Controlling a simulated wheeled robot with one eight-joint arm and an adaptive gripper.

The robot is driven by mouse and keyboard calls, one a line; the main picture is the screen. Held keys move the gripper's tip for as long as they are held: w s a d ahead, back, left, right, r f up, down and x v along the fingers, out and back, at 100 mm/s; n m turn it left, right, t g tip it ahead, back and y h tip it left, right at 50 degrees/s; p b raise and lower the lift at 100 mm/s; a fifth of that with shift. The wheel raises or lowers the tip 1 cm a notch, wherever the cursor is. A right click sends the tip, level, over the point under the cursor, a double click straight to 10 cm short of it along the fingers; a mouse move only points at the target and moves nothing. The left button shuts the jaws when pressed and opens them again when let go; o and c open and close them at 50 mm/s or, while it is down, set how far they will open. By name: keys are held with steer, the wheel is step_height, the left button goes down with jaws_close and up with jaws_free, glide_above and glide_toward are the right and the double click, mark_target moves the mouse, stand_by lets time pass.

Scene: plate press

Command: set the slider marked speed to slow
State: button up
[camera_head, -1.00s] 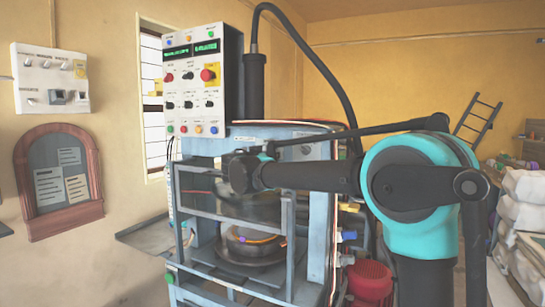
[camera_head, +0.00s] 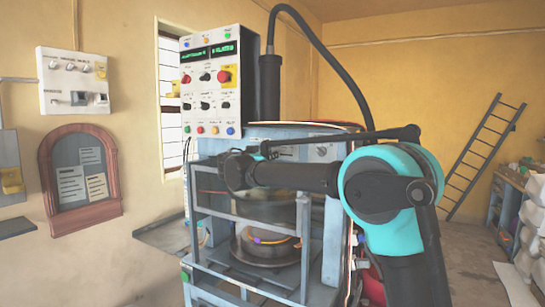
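I cannot make out a slider marked speed; the labels are too small to read. The press's upright control panel (camera_head: 212,85) carries two green displays, several dark knobs, a red button on yellow and a row of coloured buttons. A white wall box (camera_head: 72,80) at the left has several small knobs and fittings, also unreadable. My arm, black and teal, spans the front of the press, with its black elbow below the control panel. I see no gripper fingers; my gripper is out of view or hidden behind the arm.
The blue-grey press frame (camera_head: 318,245) holds round dark plates behind a barred guard (camera_head: 250,221). A thick black hose (camera_head: 325,45) arches from its top. A wooden-framed notice board (camera_head: 50,190) hangs at left. A ladder (camera_head: 483,155) leans at the back right.

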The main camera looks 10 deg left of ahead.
steer(key=shift+o, duration=1.2)
steer(key=shift+s, duration=0.1)
steer(key=v, duration=1.1)
steer(key=shift+s+a, duration=0.15)
steer(key=shift+s, duration=0.25)
